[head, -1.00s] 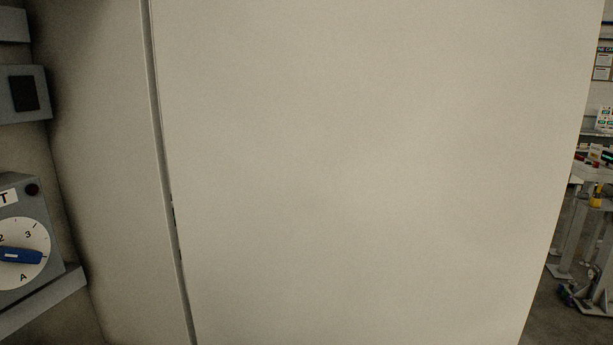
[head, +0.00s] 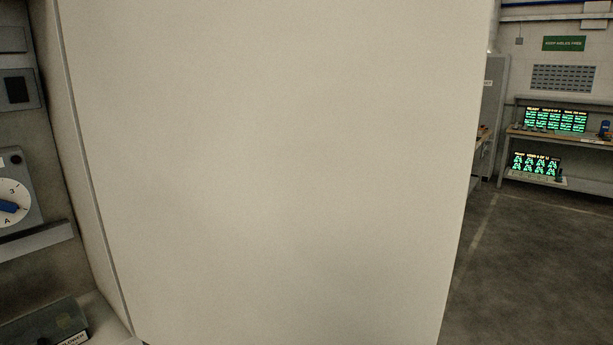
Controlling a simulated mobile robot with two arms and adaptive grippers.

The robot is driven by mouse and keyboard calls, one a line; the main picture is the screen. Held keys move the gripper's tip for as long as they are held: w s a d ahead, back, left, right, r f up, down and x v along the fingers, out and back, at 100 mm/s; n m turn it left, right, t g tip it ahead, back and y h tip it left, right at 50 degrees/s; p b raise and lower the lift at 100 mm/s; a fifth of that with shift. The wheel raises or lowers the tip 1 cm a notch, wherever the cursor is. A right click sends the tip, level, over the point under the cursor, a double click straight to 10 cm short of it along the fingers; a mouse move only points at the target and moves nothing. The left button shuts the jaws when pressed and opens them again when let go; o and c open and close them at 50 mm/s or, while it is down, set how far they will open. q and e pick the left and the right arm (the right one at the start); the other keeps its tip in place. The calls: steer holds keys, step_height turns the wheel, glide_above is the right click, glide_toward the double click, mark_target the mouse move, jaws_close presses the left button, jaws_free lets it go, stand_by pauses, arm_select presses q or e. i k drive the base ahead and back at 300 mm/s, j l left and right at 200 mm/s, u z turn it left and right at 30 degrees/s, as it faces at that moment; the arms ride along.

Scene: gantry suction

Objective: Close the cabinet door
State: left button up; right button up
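The cabinet door (head: 275,170) is a large plain off-white panel that fills most of the head view. It stands open, at an angle to the cabinet. Its left edge runs along a narrow cabinet side wall (head: 85,170), and its right edge is free, with the room visible beyond it. No handle shows on the face toward me. Neither of my grippers is in view.
Inside the cabinet at left are a grey box with a blue dial knob (head: 10,207), a ledge (head: 35,242) and a dark labelled box (head: 45,325). Right of the door, the floor (head: 535,260) is clear up to a workbench (head: 560,135) with lit green displays.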

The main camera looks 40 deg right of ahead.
mark_target(263, 171)
steer(key=k+l+u, duration=0.2)
steer(key=l, duration=0.2)
steer(key=k+l+u, duration=0.2)
steer(key=l, duration=0.2)
steer(key=l+u, duration=0.2)
steer(key=l, duration=0.15)
steer(key=k+l+u, duration=0.2)
steer(key=i+l+u, duration=0.1)
steer(key=l+u, duration=0.2)
steer(key=l, duration=0.6)
steer(key=l+u, duration=0.35)
steer(key=l, duration=0.5)
